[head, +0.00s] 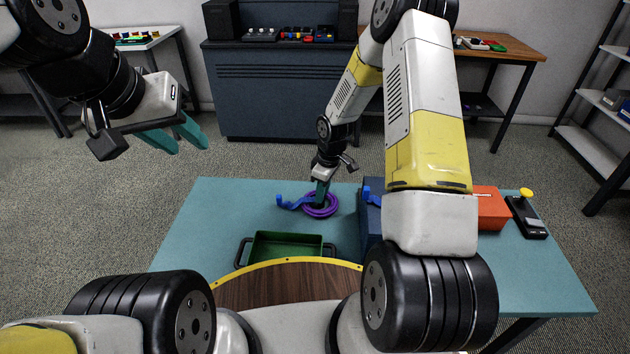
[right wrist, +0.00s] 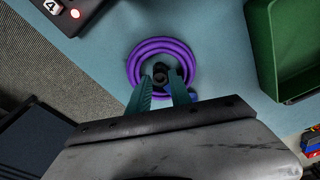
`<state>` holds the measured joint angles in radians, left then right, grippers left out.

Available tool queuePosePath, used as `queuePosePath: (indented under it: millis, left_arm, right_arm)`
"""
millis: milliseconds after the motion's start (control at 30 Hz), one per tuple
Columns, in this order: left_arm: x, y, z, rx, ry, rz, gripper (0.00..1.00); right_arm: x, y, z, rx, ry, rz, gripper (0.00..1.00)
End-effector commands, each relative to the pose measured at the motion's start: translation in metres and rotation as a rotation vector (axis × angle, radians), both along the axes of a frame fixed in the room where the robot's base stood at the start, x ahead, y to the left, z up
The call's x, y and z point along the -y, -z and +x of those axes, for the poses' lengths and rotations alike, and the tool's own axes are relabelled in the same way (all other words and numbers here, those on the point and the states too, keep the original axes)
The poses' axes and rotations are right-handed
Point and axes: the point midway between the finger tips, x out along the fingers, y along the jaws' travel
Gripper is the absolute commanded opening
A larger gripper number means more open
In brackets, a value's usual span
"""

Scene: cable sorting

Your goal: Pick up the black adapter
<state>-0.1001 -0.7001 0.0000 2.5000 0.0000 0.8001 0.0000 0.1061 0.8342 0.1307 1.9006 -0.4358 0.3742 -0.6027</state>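A small black piece (right wrist: 160,72), which looks like the black adapter, sits in the middle of a coiled purple cable (right wrist: 157,45) in the right wrist view. In the head view the purple coil (head: 333,209) lies on the teal table. The teal fingers of my right gripper (head: 322,190) reach down into the coil. In the right wrist view my right gripper (right wrist: 161,80) has its fingertips on either side of the black piece; whether they touch it I cannot tell. My left gripper (head: 178,136) is open and empty, raised left of the table.
A green tray (head: 265,237) stands near the coil, front left. A blue piece (head: 290,203) lies left of the coil. A dark blue box (head: 371,225) is close on its right. Farther right are an orange box (head: 490,212) and a black device (head: 527,222). The table's left part is clear.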

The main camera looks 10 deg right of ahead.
Motion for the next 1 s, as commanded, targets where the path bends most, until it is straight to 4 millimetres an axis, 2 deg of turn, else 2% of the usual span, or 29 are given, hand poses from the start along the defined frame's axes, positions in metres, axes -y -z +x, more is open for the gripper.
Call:
queuePosePath:
  millis: [100, 267, 467, 600, 1000]
  left_arm:
    - [0.000, 0.000, 0.000, 0.000, 0.000, 0.000, 0.36]
    - [0.000, 0.000, 0.000, 0.000, 0.000, 0.000, 0.36]
    - [0.000, 0.000, 0.000, 0.000, 0.000, 0.000, 0.36]
    - [0.000, 0.000, 0.000, 0.000, 0.000, 0.000, 0.36]
    - [0.000, 0.000, 0.000, 0.000, 0.000, 0.000, 0.36]
  right_arm:
    - [-0.002, 0.019, 0.001, -0.002, 0.000, 0.000, 0.25]
    - [-0.003, 0.031, 0.002, -0.001, 0.001, -0.001, 0.25]
    - [-0.003, 0.031, 0.002, 0.000, 0.001, 0.000, 0.25]
    - [-0.003, 0.031, 0.002, 0.000, 0.001, 0.000, 0.00]
    - [-0.003, 0.025, 0.003, 0.003, 0.002, 0.001, 0.00]
